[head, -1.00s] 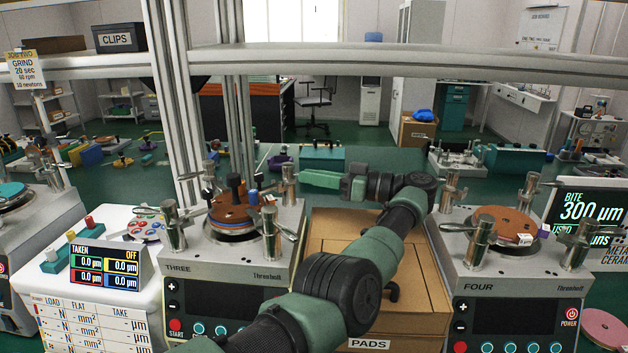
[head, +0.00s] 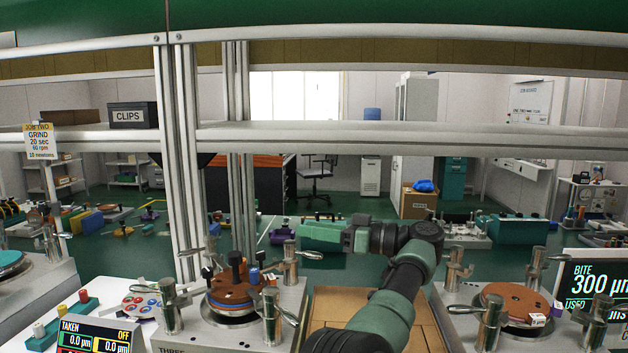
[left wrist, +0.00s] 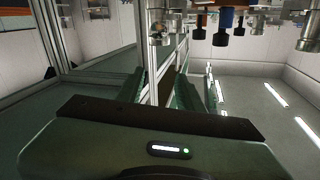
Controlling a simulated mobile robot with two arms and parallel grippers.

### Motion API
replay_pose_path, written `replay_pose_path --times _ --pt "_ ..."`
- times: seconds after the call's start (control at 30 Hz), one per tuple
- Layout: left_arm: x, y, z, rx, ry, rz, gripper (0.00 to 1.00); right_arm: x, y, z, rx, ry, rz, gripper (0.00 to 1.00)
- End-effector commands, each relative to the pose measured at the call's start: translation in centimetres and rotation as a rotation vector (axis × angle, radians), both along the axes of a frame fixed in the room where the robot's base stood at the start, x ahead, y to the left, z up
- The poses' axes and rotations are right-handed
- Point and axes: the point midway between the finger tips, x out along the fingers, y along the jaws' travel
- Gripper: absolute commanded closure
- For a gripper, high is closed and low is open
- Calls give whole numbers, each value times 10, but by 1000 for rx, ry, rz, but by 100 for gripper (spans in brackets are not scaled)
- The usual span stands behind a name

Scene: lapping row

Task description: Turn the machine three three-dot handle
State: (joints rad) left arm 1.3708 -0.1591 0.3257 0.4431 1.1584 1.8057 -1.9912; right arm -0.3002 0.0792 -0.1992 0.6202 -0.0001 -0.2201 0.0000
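Machine three (head: 230,335) stands left of centre in the head view, a grey top with an orange-brown plate (head: 230,293) on it. Metal posts with lever handles stand around the plate. The back right post (head: 289,265) has a lever (head: 310,256) pointing right. My left gripper (head: 300,236) points left, just above and beside the back right lever, holding nothing visible. Its fingers (left wrist: 165,92) look apart in the left wrist view. My right gripper is out of view.
Machine four (head: 480,310) stands to the right with similar posts. Upright frame posts (head: 182,170) and a shelf rail (head: 400,133) stand behind. A readout screen (head: 95,338) is at lower left.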

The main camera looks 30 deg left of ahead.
Motion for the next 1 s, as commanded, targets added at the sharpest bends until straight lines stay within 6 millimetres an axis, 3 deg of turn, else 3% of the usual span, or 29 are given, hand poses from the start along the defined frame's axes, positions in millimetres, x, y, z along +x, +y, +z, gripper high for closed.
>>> replay_pose_path --times 0.2,0.47,0.7,1.0 --pt "0 0 57 -2 -2 -1 63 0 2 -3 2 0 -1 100" --pt "0 1 121 -3 1 -1 63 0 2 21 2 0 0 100" --pt "0 1 138 -1 2 0 63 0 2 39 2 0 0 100" --pt "0 1 138 -1 2 0 63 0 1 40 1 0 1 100"
